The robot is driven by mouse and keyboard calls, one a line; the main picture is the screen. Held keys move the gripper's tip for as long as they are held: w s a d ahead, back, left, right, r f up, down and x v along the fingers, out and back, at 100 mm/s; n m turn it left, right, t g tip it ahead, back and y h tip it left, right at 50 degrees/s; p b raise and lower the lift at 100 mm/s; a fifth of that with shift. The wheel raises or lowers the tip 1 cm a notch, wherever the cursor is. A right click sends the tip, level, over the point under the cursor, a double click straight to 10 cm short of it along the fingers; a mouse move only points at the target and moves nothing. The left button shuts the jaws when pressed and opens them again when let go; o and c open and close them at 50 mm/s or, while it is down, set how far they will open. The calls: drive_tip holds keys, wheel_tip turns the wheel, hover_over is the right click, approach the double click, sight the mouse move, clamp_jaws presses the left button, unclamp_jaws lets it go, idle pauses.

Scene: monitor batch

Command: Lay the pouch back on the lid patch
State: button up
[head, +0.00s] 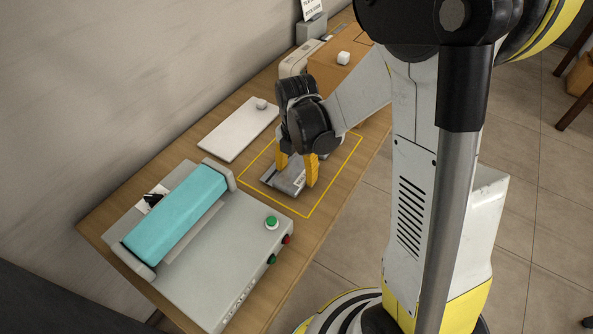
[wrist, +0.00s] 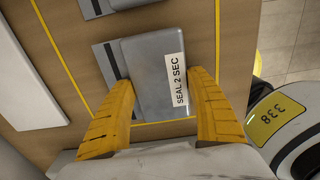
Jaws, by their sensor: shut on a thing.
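A flat grey pouch (wrist: 150,70) carries a white label reading "SEAL 2 SEC". In the head view the pouch (head: 289,179) is low over the yellow-outlined area of the table, partly behind my fingers. My gripper (head: 295,170) points down with its yellow fingers on either side of the pouch; in the wrist view the gripper (wrist: 156,80) is shut on its two side edges. A flat grey-and-dark piece (wrist: 104,60) shows beside and partly beneath it. I cannot tell whether the pouch touches what is below. I cannot single out the lid patch for certain.
A grey sealing machine (head: 225,262) with a teal cover (head: 177,212) stands at the front. A white panel (head: 236,132) lies along the wall side.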

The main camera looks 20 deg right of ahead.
sight(297, 172)
drive_tip(key=shift+f+b, duration=0.55)
drive_tip(key=shift+f, duration=0.1)
drive_tip(key=o, duration=1.4)
wheel_tip(297, 172, up, 12)
drive_tip(key=s+r+m+t, duration=0.2)
drive_tip(key=s+m, duration=0.2)
drive_tip(key=m, duration=0.4)
drive_tip(key=s+r+m+t, duration=0.2)
drive_tip(key=s+m, duration=0.1)
drive_tip(key=m, duration=0.5)
drive_tip(key=s+r+m+t, duration=0.2)
drive_tip(key=s+m+t, duration=0.1)
drive_tip(key=m, duration=0.6)
drive_tip(key=shift+s+a+r, duration=0.1)
drive_tip(key=shift+s+a, duration=0.25)
drive_tip(key=shift+s, duration=0.5)
